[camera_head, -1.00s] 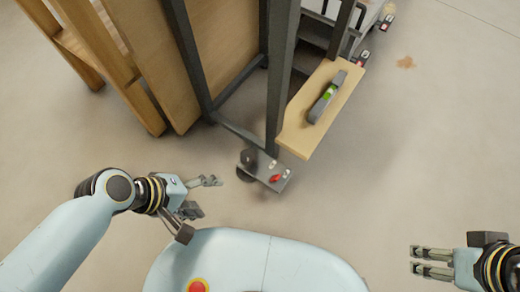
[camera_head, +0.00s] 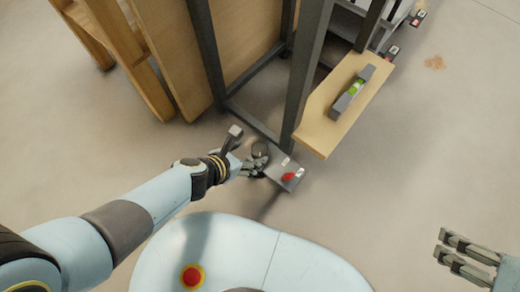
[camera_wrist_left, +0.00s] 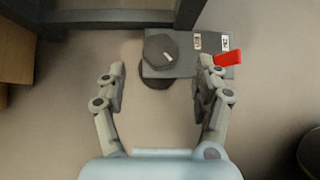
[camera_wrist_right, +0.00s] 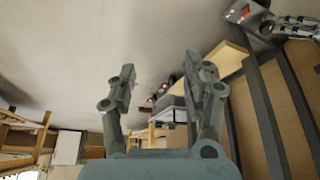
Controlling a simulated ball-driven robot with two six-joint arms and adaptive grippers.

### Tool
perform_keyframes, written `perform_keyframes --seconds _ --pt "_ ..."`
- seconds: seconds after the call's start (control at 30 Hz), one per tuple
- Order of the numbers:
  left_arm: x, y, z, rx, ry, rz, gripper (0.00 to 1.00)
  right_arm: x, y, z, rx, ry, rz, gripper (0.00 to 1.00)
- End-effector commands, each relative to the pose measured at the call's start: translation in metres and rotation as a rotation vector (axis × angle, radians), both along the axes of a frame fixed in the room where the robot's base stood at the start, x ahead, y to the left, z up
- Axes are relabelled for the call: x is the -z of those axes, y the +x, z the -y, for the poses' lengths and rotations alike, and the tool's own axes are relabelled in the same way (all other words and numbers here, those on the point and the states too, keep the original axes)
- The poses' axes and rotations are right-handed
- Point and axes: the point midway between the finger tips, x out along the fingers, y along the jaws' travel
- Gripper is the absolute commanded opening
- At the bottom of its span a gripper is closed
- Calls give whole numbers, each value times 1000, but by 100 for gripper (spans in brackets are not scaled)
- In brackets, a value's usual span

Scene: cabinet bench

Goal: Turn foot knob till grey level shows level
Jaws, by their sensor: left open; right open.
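The dark foot knob (camera_head: 260,149) sits beside the foot plate at the base of the cabinet frame. In the left wrist view the knob (camera_wrist_left: 160,52) is a dark many-sided disc with a white mark. My left gripper (camera_head: 250,168) is open beside the knob in the head view. In the left wrist view its open fingers (camera_wrist_left: 162,70) lie either side of the knob's near edge, apart from it. The grey level (camera_head: 345,101) lies on a wooden shelf; its green vial shows, but the bubble is too small to read. My right gripper (camera_head: 442,245) is open and empty over the floor.
The foot plate (camera_wrist_left: 185,68) carries a red tab (camera_wrist_left: 228,58) and two small labels, close to my left gripper's right finger. The wooden shelf (camera_head: 318,134) overhangs nearby. Dark frame posts (camera_head: 303,85) stand behind the knob.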

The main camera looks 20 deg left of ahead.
Motion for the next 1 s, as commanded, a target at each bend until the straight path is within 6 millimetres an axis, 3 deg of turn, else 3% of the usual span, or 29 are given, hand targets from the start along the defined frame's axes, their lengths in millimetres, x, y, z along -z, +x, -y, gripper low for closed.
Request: perform_keyframes --seconds 0.2,0.5,1.0 --pt "19 14 6 1 -1 -2 69 29 7 0 0 3 141 50" --pt "39 33 14 4 0 -1 69 53 7 -1 -10 8 344 50" --pt "51 49 19 4 2 2 69 58 0 -4 -23 15 516 50"
